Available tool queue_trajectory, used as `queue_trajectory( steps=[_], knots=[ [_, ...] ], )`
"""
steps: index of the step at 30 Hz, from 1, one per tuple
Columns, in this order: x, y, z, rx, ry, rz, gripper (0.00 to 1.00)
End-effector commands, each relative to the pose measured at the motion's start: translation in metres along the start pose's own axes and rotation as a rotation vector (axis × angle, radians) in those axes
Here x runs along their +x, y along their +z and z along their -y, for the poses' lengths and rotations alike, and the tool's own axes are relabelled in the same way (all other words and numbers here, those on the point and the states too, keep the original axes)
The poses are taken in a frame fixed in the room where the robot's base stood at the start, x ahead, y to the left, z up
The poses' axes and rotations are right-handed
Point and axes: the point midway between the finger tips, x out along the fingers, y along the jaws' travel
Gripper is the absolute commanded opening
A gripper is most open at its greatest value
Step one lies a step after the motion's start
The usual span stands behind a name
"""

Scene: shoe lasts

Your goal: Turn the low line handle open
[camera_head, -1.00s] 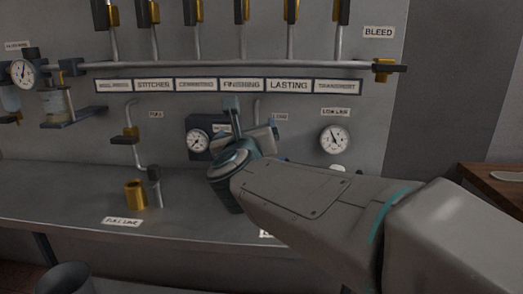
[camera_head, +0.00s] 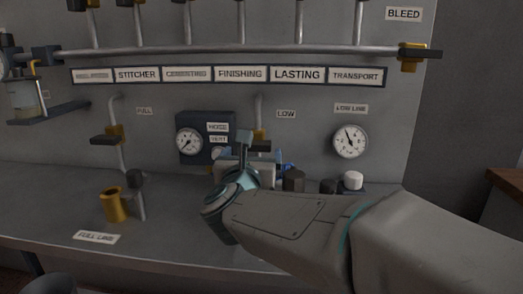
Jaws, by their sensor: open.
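The low line valve has a brass body (camera_head: 261,133) on a vertical grey pipe (camera_head: 259,108), left of the LOW label (camera_head: 286,114). A dark handle (camera_head: 262,146) shows at the valve, partly hidden behind my gripper. My gripper (camera_head: 245,142) is in front of the valve, its teal finger overlapping the valve's left side. It is open, and nothing shows held in it. I cannot tell whether a finger touches the handle. The low line gauge (camera_head: 350,142) is on the panel to the right, under its LOW LINE label (camera_head: 351,109).
The full line valve (camera_head: 114,134) is on the left, with a brass fitting (camera_head: 113,204) on the bench (camera_head: 60,200) below. A mode block with a gauge (camera_head: 188,142) is just left of my gripper. Dark and white knobs (camera_head: 352,181) stand to the right, behind my arm.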

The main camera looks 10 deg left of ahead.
Motion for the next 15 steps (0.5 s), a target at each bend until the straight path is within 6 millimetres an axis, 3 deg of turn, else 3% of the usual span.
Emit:
queue_trajectory(
  steps=[6, 15],
  knots=[
    [0.045, -0.002, 0.002, 0.001, -0.004, -0.002, 0.9],
    [0.074, 0.0, 0.002, 0.0, -0.003, 0.0, 0.9]
  ],
)
